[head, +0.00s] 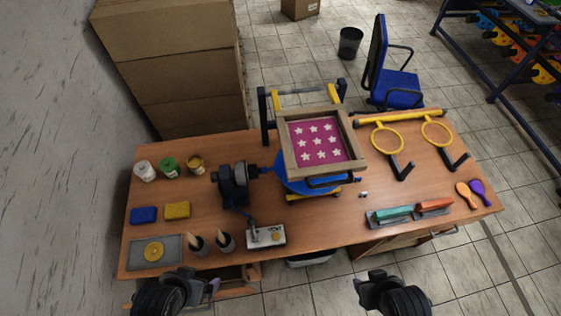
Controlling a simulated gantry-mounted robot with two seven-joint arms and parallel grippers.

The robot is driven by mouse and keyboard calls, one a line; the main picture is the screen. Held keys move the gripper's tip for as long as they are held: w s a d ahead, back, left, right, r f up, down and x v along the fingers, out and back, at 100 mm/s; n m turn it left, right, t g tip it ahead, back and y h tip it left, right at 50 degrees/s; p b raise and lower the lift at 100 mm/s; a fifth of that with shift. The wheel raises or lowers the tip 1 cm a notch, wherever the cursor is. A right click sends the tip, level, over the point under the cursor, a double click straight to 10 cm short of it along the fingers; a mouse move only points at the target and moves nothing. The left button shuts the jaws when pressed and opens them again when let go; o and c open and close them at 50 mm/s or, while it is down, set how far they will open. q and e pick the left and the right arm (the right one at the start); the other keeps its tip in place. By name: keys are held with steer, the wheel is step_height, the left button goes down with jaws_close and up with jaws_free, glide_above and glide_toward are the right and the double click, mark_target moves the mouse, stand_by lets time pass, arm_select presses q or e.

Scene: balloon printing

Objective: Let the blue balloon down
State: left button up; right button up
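The blue balloon (298,184) lies under a wooden-framed printing screen (352,138) with white stars on magenta. Most of the balloon is hidden by the screen; its left end meets the black nozzle machine (233,182). My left gripper (212,284) is at the table's front edge, left of the box. My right gripper (366,284) is beyond the front edge, right of the box. Both look empty, but their finger gaps are too dark to read.
Paint jars (168,167), sponges (177,210), a grey tray (141,254) and brush cups (226,243) stand at left. Squeegees (394,212), yellow ring stands (387,138) and two flat balloons (467,195) are at right. Bare tabletop (320,225) lies right of the box.

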arm_select(q)
steer(key=shift+c, duration=0.2)
jaws_close()
stand_by(0.3)
stand_by(1.1)
